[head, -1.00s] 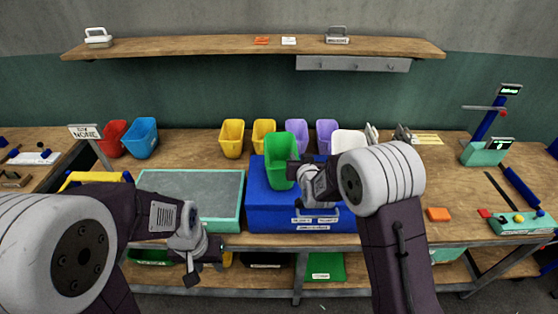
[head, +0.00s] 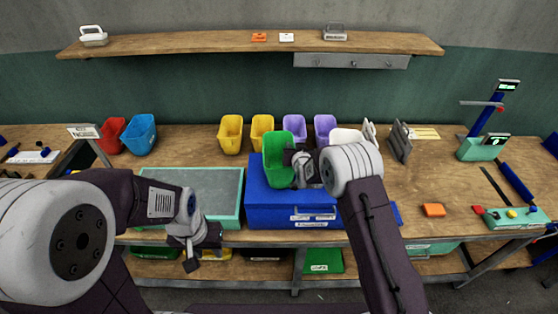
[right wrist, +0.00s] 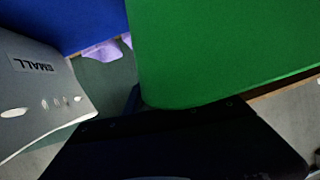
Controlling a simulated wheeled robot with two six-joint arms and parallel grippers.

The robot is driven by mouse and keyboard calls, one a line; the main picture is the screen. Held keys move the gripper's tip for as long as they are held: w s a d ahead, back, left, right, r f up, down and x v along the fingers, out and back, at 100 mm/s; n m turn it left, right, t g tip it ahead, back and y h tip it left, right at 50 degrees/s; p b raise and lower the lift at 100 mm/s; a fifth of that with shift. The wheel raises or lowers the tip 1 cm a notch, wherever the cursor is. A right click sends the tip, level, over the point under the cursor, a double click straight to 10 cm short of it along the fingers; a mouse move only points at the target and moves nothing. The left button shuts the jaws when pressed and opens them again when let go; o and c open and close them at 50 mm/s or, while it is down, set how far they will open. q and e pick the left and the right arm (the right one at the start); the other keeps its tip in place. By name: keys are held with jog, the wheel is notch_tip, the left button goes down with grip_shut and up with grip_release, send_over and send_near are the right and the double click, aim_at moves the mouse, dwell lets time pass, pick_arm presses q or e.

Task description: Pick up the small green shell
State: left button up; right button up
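The small green shell (head: 275,165) is an open bin-like piece, standing on the blue box (head: 290,215) in the head view. It also fills much of the right wrist view as a flat green face (right wrist: 220,45). My right gripper (head: 296,158) is at the shell's right side, close to its upper part. Its fingers are mostly hidden, so I cannot tell whether they touch or grip the shell. My left gripper (head: 201,250) hangs in front of the bench at the left, with its fingers apart and nothing between them.
Yellow bins (head: 230,135) and purple bins (head: 294,130) stand behind the blue box. A grey-topped teal tray (head: 200,190) lies to its left. A white bin (head: 346,137) and grey upright plates (head: 399,142) are behind my right arm.

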jog(key=shift+w+f, duration=0.3)
jog(key=shift+w, duration=0.25)
jog(key=shift+s, duration=0.1)
grip_shut()
dwell(0.9)
